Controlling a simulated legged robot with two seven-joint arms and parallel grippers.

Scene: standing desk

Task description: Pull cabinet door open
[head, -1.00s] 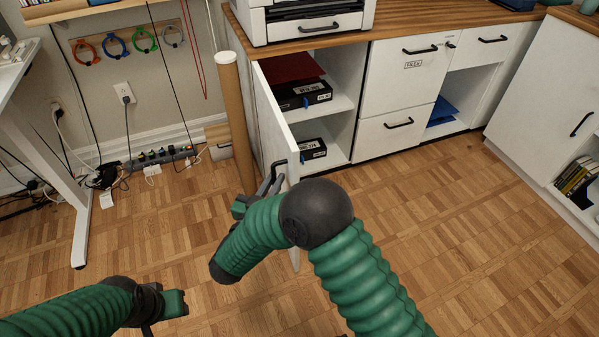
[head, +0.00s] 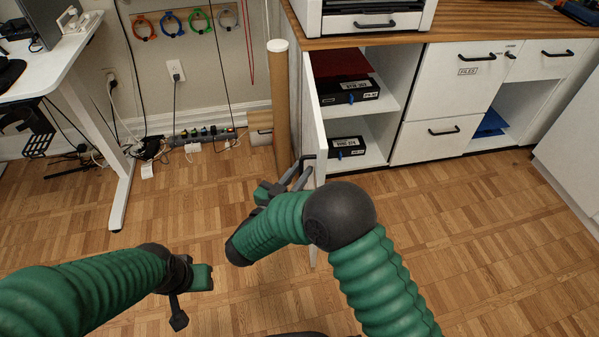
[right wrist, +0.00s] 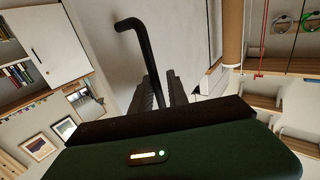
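The white cabinet door (head: 318,130) stands wide open, seen nearly edge-on in the head view. Its black bar handle (head: 306,160) is on the face turned left; the handle also shows in the right wrist view (right wrist: 136,45). My right gripper (head: 285,183) is at this handle. In the right wrist view the fingers (right wrist: 162,92) lie closely on either side of the handle bar, shut on it.
The open cabinet (head: 372,110) holds black boxes on two levels. A cardboard tube (head: 279,110) stands by the door's hinge side. A white desk leg (head: 125,190) and a power strip (head: 205,134) are at left. Parquet floor (head: 470,230) is free in front.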

